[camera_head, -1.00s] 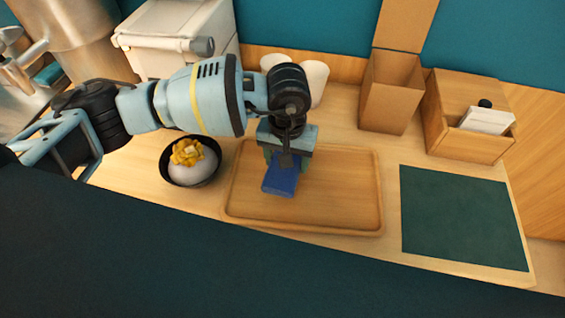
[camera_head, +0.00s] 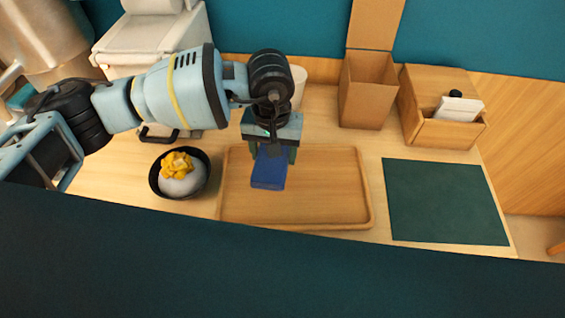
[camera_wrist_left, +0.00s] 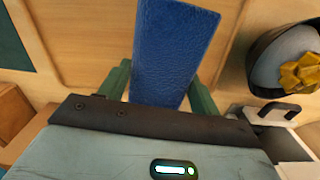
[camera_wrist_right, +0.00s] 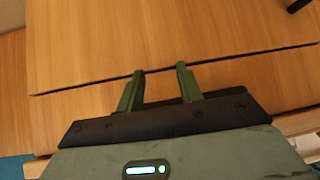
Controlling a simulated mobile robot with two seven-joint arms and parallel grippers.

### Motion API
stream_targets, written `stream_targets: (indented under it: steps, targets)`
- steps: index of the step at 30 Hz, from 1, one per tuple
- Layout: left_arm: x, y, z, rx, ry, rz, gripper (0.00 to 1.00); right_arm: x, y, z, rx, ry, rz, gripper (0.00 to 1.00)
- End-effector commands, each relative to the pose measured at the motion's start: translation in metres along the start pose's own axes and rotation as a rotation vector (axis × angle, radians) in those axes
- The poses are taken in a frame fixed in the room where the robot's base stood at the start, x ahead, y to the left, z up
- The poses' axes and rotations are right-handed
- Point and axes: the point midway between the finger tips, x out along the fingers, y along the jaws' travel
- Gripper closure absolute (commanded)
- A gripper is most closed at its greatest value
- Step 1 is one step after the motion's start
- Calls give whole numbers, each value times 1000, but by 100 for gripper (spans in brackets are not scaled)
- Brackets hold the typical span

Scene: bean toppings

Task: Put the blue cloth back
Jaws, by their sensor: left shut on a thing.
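The blue cloth (camera_head: 269,173) looks like a flat folded strip. My left gripper (camera_head: 272,150) is shut on it and holds it hanging over the left part of the wooden tray (camera_head: 330,222). I cannot tell whether its lower end touches the tray. In the left wrist view the cloth (camera_wrist_left: 172,50) runs out between the two green fingers (camera_wrist_left: 158,90). My right gripper (camera_wrist_right: 160,72) shows only in its own wrist view, with its fingers apart and nothing between them, facing a wooden surface.
A black bowl (camera_head: 156,182) with a pale mound and yellow pieces stands left of the tray. A dark green mat (camera_head: 445,202) lies to the right. A tall wooden box (camera_head: 365,95), a low wooden holder (camera_head: 420,125) and a white cup (camera_head: 299,82) stand behind.

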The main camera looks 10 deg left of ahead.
Motion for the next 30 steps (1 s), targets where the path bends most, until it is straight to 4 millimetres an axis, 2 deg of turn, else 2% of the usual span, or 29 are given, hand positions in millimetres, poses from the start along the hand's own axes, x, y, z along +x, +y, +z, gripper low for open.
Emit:
stream_targets:
  steps: [5, 15, 18, 23, 30]
  targets:
    - [-2, -10, 2, -2, -2, 2, 58, 0, 0, -2, 1, 4, 0, 64]
    - [-22, -98, 29, -9, -4, 8, 58, 0, 0, -4, 2, 7, 0, 64]
    - [-28, -116, 38, -8, -1, 4, 58, 0, 0, -4, 2, 7, 0, 64]
    - [-32, -130, 46, -4, 0, 0, 58, 0, -1, -4, 2, 7, 0, 64]
    - [-33, -132, 47, -3, 1, 0, 58, 0, -1, -4, 2, 7, -1, 64]
